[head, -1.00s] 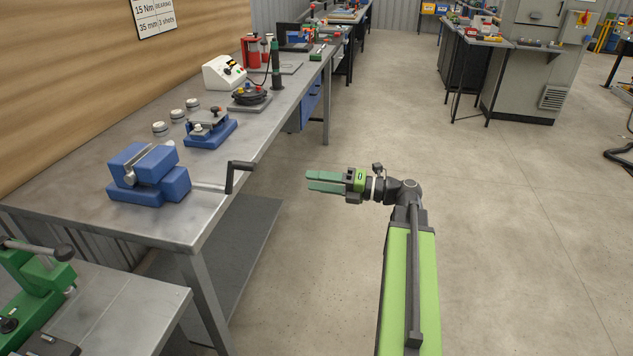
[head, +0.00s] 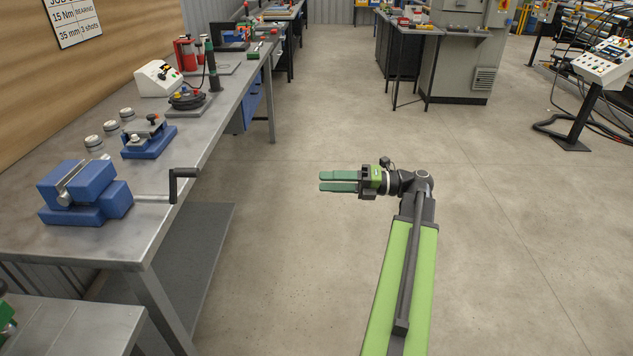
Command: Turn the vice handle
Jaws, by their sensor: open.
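The blue vice (head: 85,195) sits on the near end of the grey metal workbench at the left. Its handle (head: 173,187) is a thin shaft with a black crank grip that stands upright by the bench's right edge. My gripper (head: 322,182) has green fingers pointing left, apart and empty. It is out over the open floor, well to the right of the handle and not touching anything.
The workbench (head: 150,230) also carries a second blue fixture (head: 149,137), several round metal pieces and a white control box (head: 158,79). A lower shelf (head: 190,255) lies under it. A control console (head: 608,62) stands at the right. The middle floor is clear.

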